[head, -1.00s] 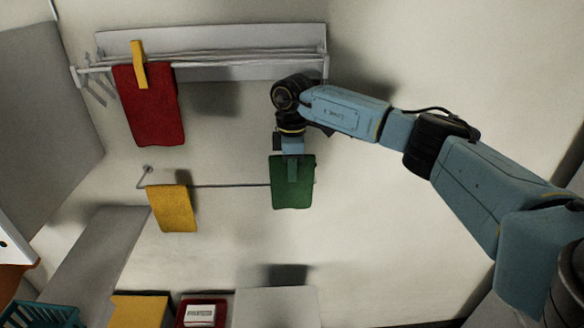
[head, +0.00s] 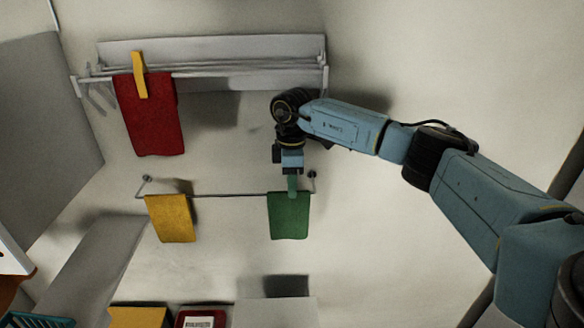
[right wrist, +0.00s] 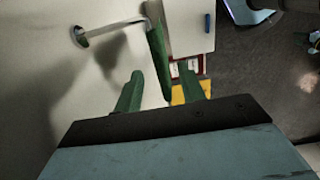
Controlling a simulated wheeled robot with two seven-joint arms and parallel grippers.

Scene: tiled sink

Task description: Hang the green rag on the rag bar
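The green rag (head: 289,217) hangs over the right part of the thin rag bar (head: 230,195) on the wall. In the right wrist view the rag (right wrist: 158,60) hangs edge-on from the bar (right wrist: 115,25). My right gripper (head: 292,188) points down just above the rag's top edge. In the right wrist view its two green fingers (right wrist: 160,90) stand apart, with a gap on either side of the rag, so it is open. Whether a fingertip still touches the rag cannot be told. My left gripper is not in view.
A yellow rag (head: 170,218) hangs at the bar's left part. Above, a red towel (head: 153,120) with a yellow strip hangs on a wall rack (head: 220,60). Below are a yellow box (head: 138,317) and a red container (head: 184,318). The wall right of the bar is clear.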

